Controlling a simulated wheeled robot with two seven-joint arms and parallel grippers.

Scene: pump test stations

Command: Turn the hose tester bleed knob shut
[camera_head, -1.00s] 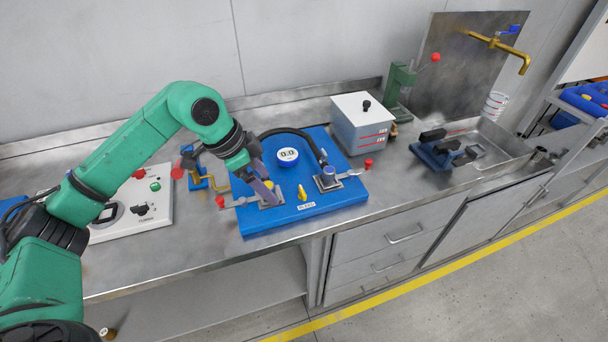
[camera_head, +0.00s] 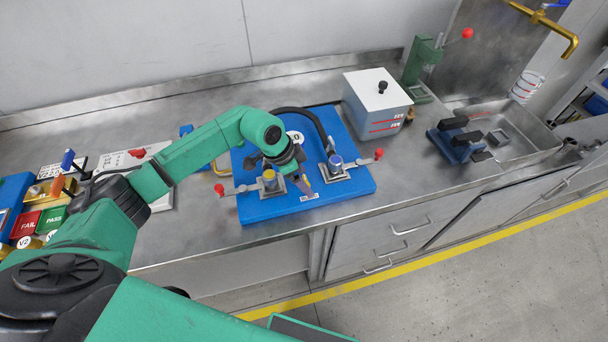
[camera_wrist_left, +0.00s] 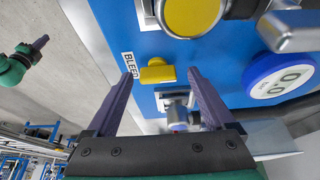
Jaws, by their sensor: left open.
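The hose tester is a blue panel (camera_head: 348,190) on the steel bench, with a hose, a gauge and two clamped fittings. In the left wrist view its bleed knob (camera_wrist_left: 157,72) is a small yellow bar beside the BLEED label (camera_wrist_left: 129,65). My left gripper (camera_head: 306,188) is over the panel's front edge area, and in the head view it hides the knob. In the left wrist view its open purple fingers (camera_wrist_left: 160,76) appear either side of the knob, with gaps; contact does not show. My right gripper (camera_wrist_left: 40,43) shows small at the left; its opening is unclear.
The yellow-capped fitting (camera_head: 269,178) and blue-capped fitting (camera_head: 335,161) have red-tipped clamp levers close to the gripper. The gauge (camera_wrist_left: 285,80) reads 0.0. A grey lidded box (camera_head: 376,110) stands right behind the panel. Bench space in front is narrow.

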